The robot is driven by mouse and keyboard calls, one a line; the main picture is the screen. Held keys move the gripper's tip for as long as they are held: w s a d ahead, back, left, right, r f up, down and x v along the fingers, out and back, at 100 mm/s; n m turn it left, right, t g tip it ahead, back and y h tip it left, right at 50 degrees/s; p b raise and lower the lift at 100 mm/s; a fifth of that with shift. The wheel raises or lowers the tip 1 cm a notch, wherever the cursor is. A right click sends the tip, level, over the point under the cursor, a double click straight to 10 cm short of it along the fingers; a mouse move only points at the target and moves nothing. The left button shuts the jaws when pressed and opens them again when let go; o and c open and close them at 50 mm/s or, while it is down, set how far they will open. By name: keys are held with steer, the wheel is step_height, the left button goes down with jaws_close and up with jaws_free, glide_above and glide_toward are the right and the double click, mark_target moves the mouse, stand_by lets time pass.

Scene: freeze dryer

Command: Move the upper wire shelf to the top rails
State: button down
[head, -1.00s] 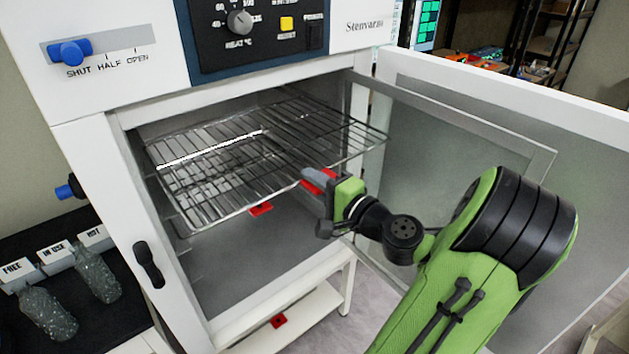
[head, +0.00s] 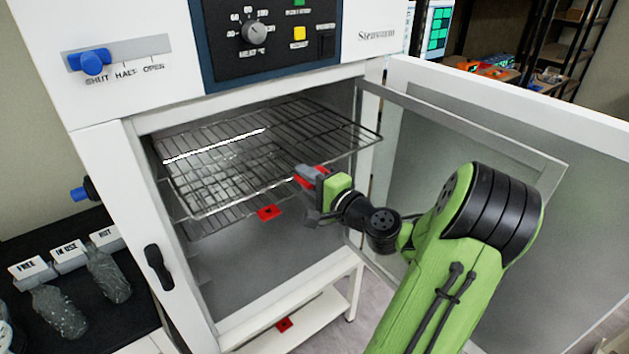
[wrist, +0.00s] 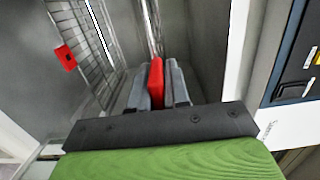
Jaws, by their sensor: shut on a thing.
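The upper wire shelf (head: 325,139) lies partly inside the open chamber of the white cabinet (head: 163,222). Its front right corner sticks out past the opening's right edge. My gripper (head: 308,173) is at its front edge, shut on the red tab there. In the wrist view the red tab (wrist: 156,82) shows between the two grey fingers. A lower wire shelf (head: 205,222) sits beneath, with its own red tab (head: 269,212). Whether the upper shelf rests on any rails is hidden.
The glass-panelled door (head: 480,190) stands open on the right, behind my arm. A blue slider (head: 95,63) and a control panel are above the opening. The chamber below the shelves looks empty.

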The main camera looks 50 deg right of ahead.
steer(key=p, duration=0.2)
glide_toward(263, 143)
steer(key=shift+s+a+r, duration=0.1)
steer(key=shift+s+a, duration=0.15)
steer(key=shift+s, duration=0.2)
steer(key=shift+s+a, duration=0.2)
steer(key=shift+s, duration=0.25)
steer(key=shift+w+d+r+p, duration=0.15)
steer(key=shift+w+p, duration=0.4)
steer(key=shift+w, duration=0.55)
steer(key=shift+w+d+p, duration=0.2)
steer(key=shift+w+p, duration=0.3)
steer(key=shift+w, duration=0.65)
steer(key=shift+w+d+p, duration=0.25)
steer(key=shift+w+p, duration=0.25)
steer(key=shift+w, duration=0.7)
steer(key=shift+w+d+p, duration=0.2)
steer(key=shift+w+p, duration=0.35)
steer(key=shift+w, duration=0.65)
steer(key=shift+w+d+p, duration=0.25)
steer(key=shift+w+p, duration=0.25)
steer(key=shift+w, duration=0.75)
